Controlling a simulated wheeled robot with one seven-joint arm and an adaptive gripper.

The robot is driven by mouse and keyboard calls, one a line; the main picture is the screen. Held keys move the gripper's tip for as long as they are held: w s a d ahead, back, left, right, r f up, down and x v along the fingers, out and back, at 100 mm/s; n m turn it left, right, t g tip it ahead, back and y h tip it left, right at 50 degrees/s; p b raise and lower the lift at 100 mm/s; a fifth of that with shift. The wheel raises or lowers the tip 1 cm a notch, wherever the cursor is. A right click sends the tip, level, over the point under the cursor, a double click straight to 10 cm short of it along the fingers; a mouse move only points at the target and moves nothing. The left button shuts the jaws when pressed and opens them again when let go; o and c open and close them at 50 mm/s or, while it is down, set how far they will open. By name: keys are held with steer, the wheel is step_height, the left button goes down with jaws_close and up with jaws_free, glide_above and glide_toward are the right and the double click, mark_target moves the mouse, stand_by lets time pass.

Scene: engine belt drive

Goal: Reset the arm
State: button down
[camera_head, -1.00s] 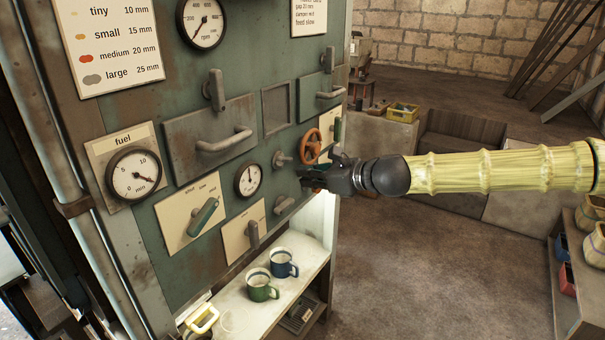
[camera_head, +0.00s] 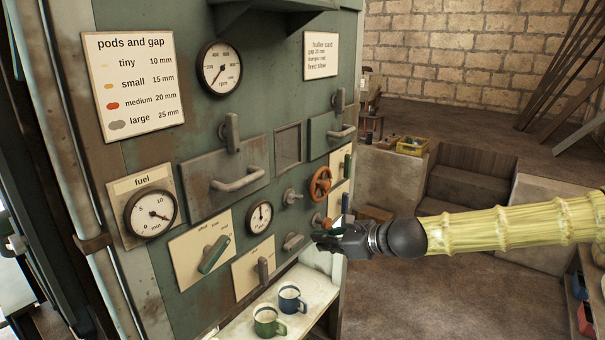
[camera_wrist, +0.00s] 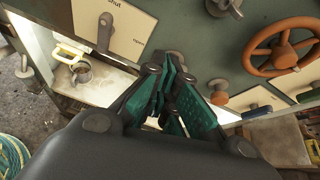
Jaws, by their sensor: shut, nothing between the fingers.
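My arm, covered in a yellow ribbed sleeve, reaches in from the right in the head view. My gripper (camera_head: 322,240) is in front of the lower right part of the green machine panel (camera_head: 200,150), close to a grey knob (camera_head: 293,242). In the wrist view its green-padded fingers (camera_wrist: 178,97) are together with nothing held. An orange handwheel (camera_head: 320,184) is on the panel above the gripper; it also shows at the upper right of the wrist view (camera_wrist: 283,50). I cannot tell whether the gripper touches the panel.
Below the panel a white shelf (camera_head: 243,325) holds a green mug (camera_head: 268,320) and a blue mug (camera_head: 291,299). Levers and dials jut from the panel, including a fuel gauge (camera_head: 151,212). Open floor lies right of the machine, with steps (camera_head: 470,180) behind.

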steer(key=s+f+n+g+h, duration=0.25)
steer(key=s+f, duration=0.45)
steer(key=f, duration=0.4)
steer(key=s+a+f+n+g+h, duration=0.1)
steer(key=s+f+n, duration=0.3)
steer(key=s+f, duration=0.5)
steer(key=s+f+n+g+h, duration=0.2)
steer(key=s+f+n, duration=0.2)
steer(key=f, duration=0.9)
steer(key=s+d+f+n+g+h, duration=0.1)
steer(key=s+d+f+n, duration=0.3)
steer(key=s, duration=0.3)
steer(key=s+d+f+n+h, duration=0.2)
steer(key=s+d+f+n, duration=0.2)
steer(key=s, duration=0.4)
steer(key=s+d+f+n+g+h, duration=0.1)
steer(key=s+d+f+n, duration=0.2)
steer(key=s+d, duration=0.3)
steer(key=shift+s+d+f+n+g+b, duration=0.25)
steer(key=shift+s+f+n+g+b, duration=0.25)
steer(key=shift+s, duration=0.6)
steer(key=shift+r+h, duration=0.1)
steer(key=shift+h, duration=0.15)
